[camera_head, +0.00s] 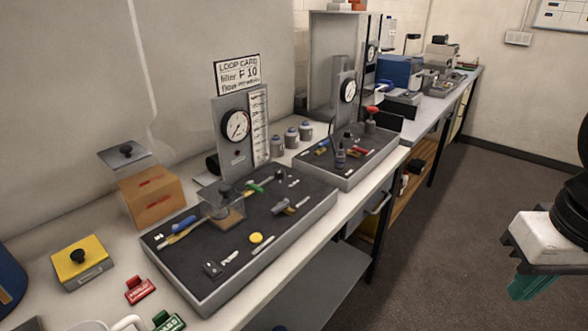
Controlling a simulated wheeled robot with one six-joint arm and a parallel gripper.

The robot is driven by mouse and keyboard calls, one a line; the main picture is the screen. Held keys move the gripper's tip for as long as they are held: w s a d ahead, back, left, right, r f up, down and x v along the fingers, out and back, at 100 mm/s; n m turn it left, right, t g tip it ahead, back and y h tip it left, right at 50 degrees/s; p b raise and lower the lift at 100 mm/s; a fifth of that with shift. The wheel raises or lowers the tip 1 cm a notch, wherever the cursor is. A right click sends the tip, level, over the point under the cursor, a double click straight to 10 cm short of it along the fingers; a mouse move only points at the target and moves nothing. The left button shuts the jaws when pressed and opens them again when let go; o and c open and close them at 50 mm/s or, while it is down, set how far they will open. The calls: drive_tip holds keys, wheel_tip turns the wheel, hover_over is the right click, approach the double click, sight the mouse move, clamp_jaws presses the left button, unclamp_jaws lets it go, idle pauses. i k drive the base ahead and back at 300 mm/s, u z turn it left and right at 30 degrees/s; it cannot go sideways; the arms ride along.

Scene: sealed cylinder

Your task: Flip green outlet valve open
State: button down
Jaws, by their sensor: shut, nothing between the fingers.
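The green valve handle (254,187) is on the dark panel of the near grey tray (290,228), on the bench in the left half of the head view. My gripper (530,288), white with teal fingers pointing down, is at the far right edge, over the floor. It is shut and empty, well apart from the bench and the valve.
A blue handle (184,223) and a yellow button (256,238) share the panel. A dial gauge (236,126) stands behind it. A cardboard box (150,195) and yellow-topped block (82,262) are at left. A second tray (350,170) lies beyond. The aisle floor (440,230) is clear.

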sight(249, 184)
drive_tip(key=u, duration=0.05)
drive_tip(key=i, duration=0.85)
drive_tip(key=u, duration=0.65)
